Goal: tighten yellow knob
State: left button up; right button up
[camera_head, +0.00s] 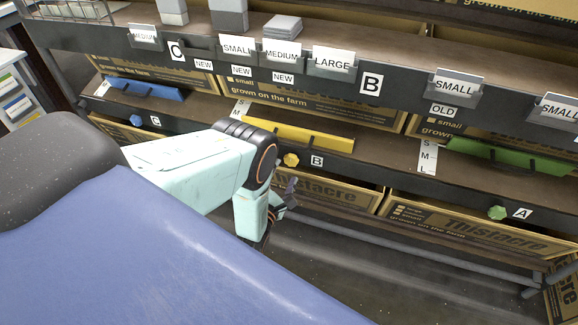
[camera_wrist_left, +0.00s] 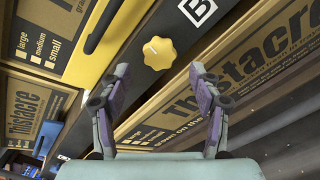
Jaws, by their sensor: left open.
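The yellow knob (camera_head: 291,160) sits on the dark shelf rail, just left of the white B label (camera_head: 317,161) and below the yellow bar (camera_head: 298,134). In the left wrist view the lobed yellow knob (camera_wrist_left: 159,53) is ahead of the fingertips, near the B label (camera_wrist_left: 198,10). My left gripper (camera_head: 284,193) is just below the knob in the head view. In the wrist view its two fingers (camera_wrist_left: 160,75) are spread apart, with nothing between them, and the knob lies beyond them, apart from both. My right gripper is not in view.
A blue knob (camera_head: 136,121) and a green knob (camera_head: 497,213) sit on the same rail by labels C and A. Cardboard boxes (camera_head: 470,228) fill the shelves above and below the rail. Open floor (camera_head: 350,265) lies in front of the rack.

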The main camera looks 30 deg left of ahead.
aim_at(290, 162)
pick_arm(q)
jog(key=b+x, duration=0.1)
jog(key=x, duration=0.3)
jog(key=shift+w+f+b, duration=0.1)
jog(key=shift+w+b, duration=0.1)
jog(key=shift+b, duration=0.1)
jog(key=shift+w, duration=0.2)
jog(key=c, duration=1.1)
jog(key=shift+c, duration=0.2)
